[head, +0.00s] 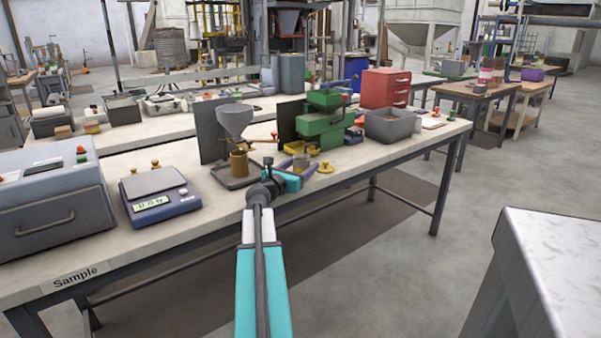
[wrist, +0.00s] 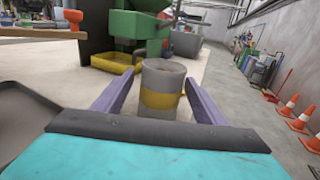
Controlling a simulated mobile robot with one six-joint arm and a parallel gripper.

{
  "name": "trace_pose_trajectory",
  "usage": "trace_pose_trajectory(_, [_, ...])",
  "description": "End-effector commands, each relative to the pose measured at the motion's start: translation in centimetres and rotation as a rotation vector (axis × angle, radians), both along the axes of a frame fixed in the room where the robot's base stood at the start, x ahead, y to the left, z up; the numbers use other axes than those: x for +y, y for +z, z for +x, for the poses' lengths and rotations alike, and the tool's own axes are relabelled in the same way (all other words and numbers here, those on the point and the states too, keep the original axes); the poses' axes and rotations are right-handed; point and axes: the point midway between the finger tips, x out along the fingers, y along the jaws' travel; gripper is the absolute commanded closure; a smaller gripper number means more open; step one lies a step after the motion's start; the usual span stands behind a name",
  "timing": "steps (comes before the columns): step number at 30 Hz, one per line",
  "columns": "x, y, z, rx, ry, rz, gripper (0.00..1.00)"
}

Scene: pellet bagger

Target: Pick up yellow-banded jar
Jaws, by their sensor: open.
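The yellow-banded jar (wrist: 162,84) is a grey cylinder with a yellow band round its middle. In the wrist view it stands upright on the bench, between the two purple fingers of my gripper (wrist: 158,98). The fingers are open, and a gap shows at least on the left side of the jar. In the head view my gripper (head: 301,166) is at the front of the bench, and the jar (head: 301,160) shows small and partly covered by it.
A grey tray (head: 228,182) with a brass cylinder and funnel stands left of my gripper. A green machine (head: 322,122) with a yellow tray (head: 299,148) stands behind the jar. A brass-coloured knobbed piece (head: 325,167) lies close on the right. A scale (head: 160,205) is further left.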

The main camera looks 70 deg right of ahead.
Motion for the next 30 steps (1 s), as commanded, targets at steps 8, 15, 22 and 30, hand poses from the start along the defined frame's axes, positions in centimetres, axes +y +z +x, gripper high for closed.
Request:
trace_pose_trajectory(8, [0.02, 0.01, -0.05, 0.0, 0.0, 0.0, 0.35])
trace_pose_trajectory(15, [0.01, 0.01, -0.08, 0.0, -0.001, 0.0, 0.42])
trace_pose_trajectory(22, [0.0, 0.01, -0.1, 0.0, -0.001, 0.0, 0.8])
trace_pose_trajectory(30, [-0.01, 0.1, -0.11, 0.0, -0.001, -0.001, 0.93])
